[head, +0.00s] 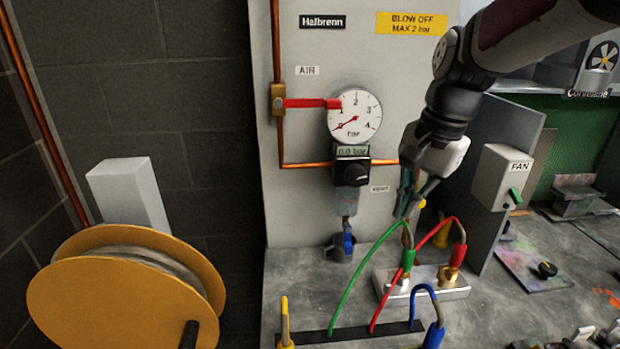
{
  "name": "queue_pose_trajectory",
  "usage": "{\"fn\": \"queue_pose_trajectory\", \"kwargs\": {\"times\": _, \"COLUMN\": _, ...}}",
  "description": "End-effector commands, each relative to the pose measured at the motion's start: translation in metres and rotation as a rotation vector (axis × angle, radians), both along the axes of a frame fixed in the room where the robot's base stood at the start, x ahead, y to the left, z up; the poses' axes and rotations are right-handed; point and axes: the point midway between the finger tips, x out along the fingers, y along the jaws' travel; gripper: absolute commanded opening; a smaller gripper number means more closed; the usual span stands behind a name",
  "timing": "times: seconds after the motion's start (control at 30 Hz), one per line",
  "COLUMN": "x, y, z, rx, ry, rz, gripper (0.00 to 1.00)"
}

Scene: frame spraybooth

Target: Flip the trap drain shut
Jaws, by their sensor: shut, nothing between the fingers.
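The trap drain is a small valve with a blue lever (348,241) below the clear trap bowl (349,201) on the grey panel. The lever hangs roughly upright, in line with the drain pipe, over a dark cup (335,254) on the bench. My gripper (404,212) points down to the right of the drain, clear of it. Its fingers are together and empty, above the hose fittings. The green hose passes close to the fingertips; I cannot tell whether they touch.
A red air lever (312,103) lies level across the pipe. The gauge (355,116) needle sits near 0. Green (350,268) and red (396,275) hoses arch between a metal block (451,288) and a dark strip. A fan box (502,177) stands right; a yellow reel (123,297) stands left.

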Motion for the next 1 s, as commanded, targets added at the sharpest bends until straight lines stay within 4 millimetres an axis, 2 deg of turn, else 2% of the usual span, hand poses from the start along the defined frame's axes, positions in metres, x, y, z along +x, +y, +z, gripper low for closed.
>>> {"fn": "queue_pose_trajectory", "kwargs": {"times": 0.03, "x": 0.013, "y": -0.004, "z": -0.006, "rx": 0.016, "ry": 0.022, "rz": -0.049, "gripper": 0.00}}
{"fn": "queue_pose_trajectory", "kwargs": {"times": 0.3, "x": 0.073, "y": -0.020, "z": -0.044, "rx": 0.097, "ry": 0.125, "rz": -0.326, "gripper": 0.00}}
{"fn": "queue_pose_trajectory", "kwargs": {"times": 0.5, "x": 0.107, "y": -0.032, "z": -0.077, "rx": 0.142, "ry": 0.191, "rz": -0.502, "gripper": 0.00}}
{"fn": "queue_pose_trajectory", "kwargs": {"times": 0.73, "x": 0.125, "y": -0.041, "z": -0.099, "rx": 0.169, "ry": 0.242, "rz": -0.623, "gripper": 0.00}}
{"fn": "queue_pose_trajectory", "kwargs": {"times": 1.0, "x": 0.129, "y": -0.044, "z": -0.104, "rx": 0.174, "ry": 0.259, "rz": -0.659, "gripper": 0.00}}
